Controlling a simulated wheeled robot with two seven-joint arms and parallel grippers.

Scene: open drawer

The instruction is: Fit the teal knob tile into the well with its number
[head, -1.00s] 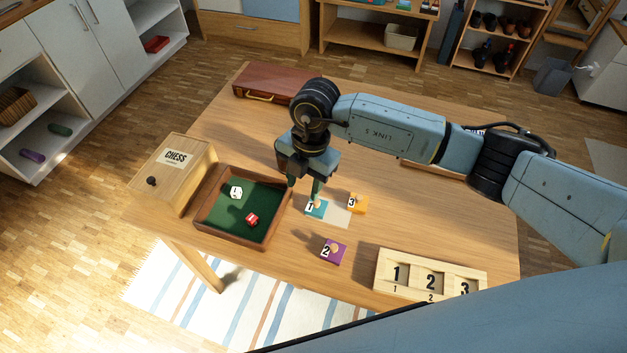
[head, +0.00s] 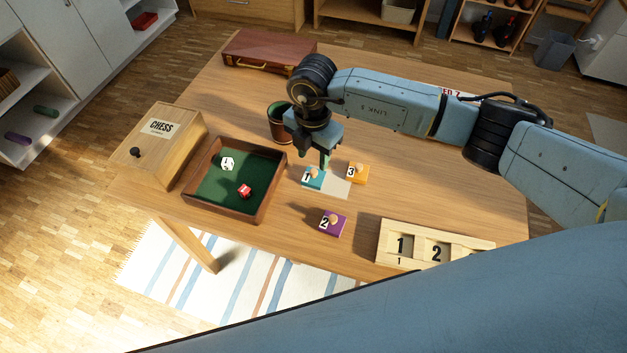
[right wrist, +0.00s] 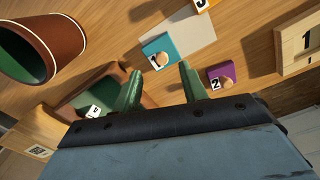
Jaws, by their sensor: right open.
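The teal knob tile (head: 314,179), marked 1 with a light wooden knob, lies on the table by the left edge of a pale sheet. It also shows in the right wrist view (right wrist: 155,49). My right gripper (head: 325,160) is above it, pointing down. In the right wrist view its two green fingers (right wrist: 158,82) are apart with nothing between them, and the tile lies beyond the tips. The well board (head: 388,243) at the table's front right has wells marked 1 and 2; its right part is hidden by my own body. My left gripper is not in view.
A purple tile 2 (head: 332,223) and an orange tile 3 (head: 357,173) lie nearby. A green-lined dice tray (head: 262,209), chess box (head: 180,150), dice cup (head: 278,128) and brown case (head: 235,52) stand to the left and back. The table between purple tile and board is clear.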

